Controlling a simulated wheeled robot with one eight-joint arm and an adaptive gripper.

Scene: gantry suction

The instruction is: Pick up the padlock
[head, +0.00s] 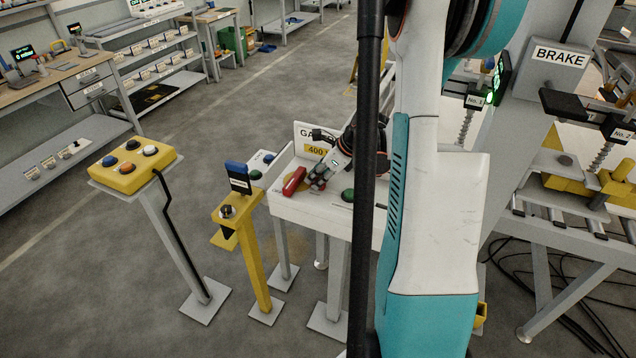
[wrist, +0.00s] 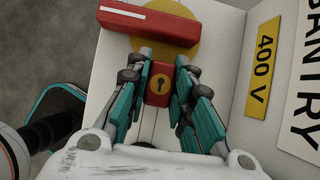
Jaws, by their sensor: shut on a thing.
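In the head view my gripper (head: 319,182) is over the white cabinet, beside the red handle (head: 294,181). The padlock cannot be made out clearly there. Its shackle is hidden, so I cannot tell whether it is still hooked on the switch.
A yellow 400 V label (wrist: 264,68) is on the white cabinet panel. The cabinet top (head: 320,212) carries a green button (head: 348,195). A yellow post (head: 254,250) and a yellow button box (head: 137,163) stand to the left. Open floor lies behind them.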

